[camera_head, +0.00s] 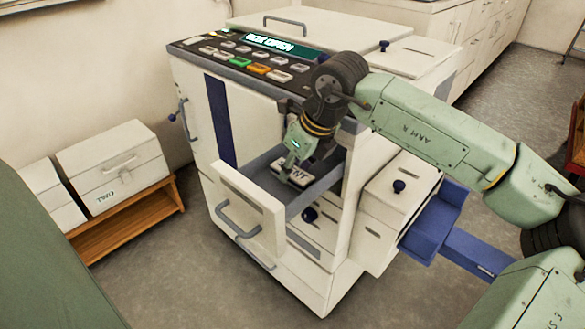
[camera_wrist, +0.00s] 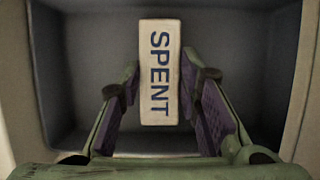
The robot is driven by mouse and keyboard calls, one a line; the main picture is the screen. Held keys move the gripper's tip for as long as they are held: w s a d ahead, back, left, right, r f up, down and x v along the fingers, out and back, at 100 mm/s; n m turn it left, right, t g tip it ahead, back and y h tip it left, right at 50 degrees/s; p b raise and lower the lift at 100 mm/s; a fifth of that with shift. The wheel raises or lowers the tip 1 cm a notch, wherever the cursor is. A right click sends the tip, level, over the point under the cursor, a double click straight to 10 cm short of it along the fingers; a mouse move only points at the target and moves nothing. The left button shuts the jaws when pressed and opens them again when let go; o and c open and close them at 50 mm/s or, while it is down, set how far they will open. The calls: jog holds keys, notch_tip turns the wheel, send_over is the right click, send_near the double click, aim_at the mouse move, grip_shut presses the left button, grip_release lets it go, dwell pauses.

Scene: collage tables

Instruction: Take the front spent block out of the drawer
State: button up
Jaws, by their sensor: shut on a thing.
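The spent block (camera_wrist: 160,72) is a white bar with dark letters SPENT, upright in the wrist view between my finger pads. In the head view its end (camera_head: 299,178) shows the letters NT under my gripper (camera_head: 295,166). My gripper points down into the drawer and is shut on the block. The drawer (camera_head: 247,207) is pulled out, with a white front, a grey handle and a grey inside. The drawer floor (camera_wrist: 90,75) shows around the block in the wrist view. I cannot tell whether the block touches the floor. No other block is visible in the drawer.
The white machine (camera_head: 211,143) stands around the drawer, with a button panel and a display (camera_head: 284,45) reading BOX OPEN above. A blue tray (camera_head: 428,232) is at its right. White boxes (camera_head: 113,165) sit on a wooden stand at left. The floor in front is clear.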

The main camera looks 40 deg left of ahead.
jog(key=o, duration=1.2)
jog(key=v, duration=1.2)
jog(key=shift+s+a, duration=0.1)
